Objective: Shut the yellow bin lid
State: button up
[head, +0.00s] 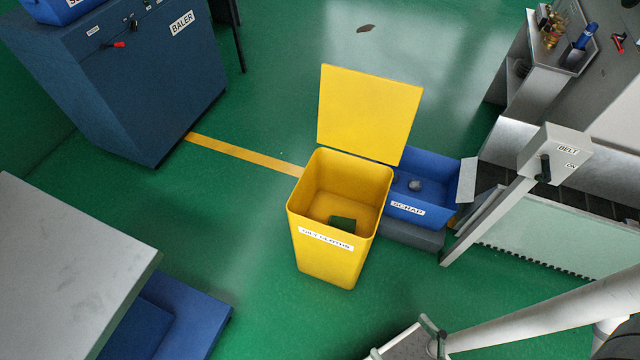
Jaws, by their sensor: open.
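The yellow bin (326,260) stands on the green floor near the middle of the head view, with a white label that seems to read "OILY CLOTHS". Its yellow lid (369,112) is open, raised up from the bin's far edge. The bin's mouth faces up, and a dark green piece (342,223) lies inside on the bottom. My gripper cannot be made out in this view, and nothing is seen touching the bin or the lid.
A blue SCRAP bin (409,209) with a grey lump inside stands close at the right. A BELT switch post (553,156) is further right. A pale tube (540,318) crosses the lower right. A blue baler (150,85) stands at back left; floor left of the bin is clear.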

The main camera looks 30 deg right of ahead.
aim_at(365, 115)
jog(key=k+j, duration=0.1)
jog(key=k, duration=0.25)
jog(key=i+l, duration=0.2)
jog(key=l, duration=0.2)
jog(key=i+l, duration=0.45)
jog(key=l, duration=0.3)
jog(key=i+l+u, duration=0.1)
jog(key=i+l, duration=0.15)
jog(key=l, duration=0.15)
jog(key=k, duration=0.1)
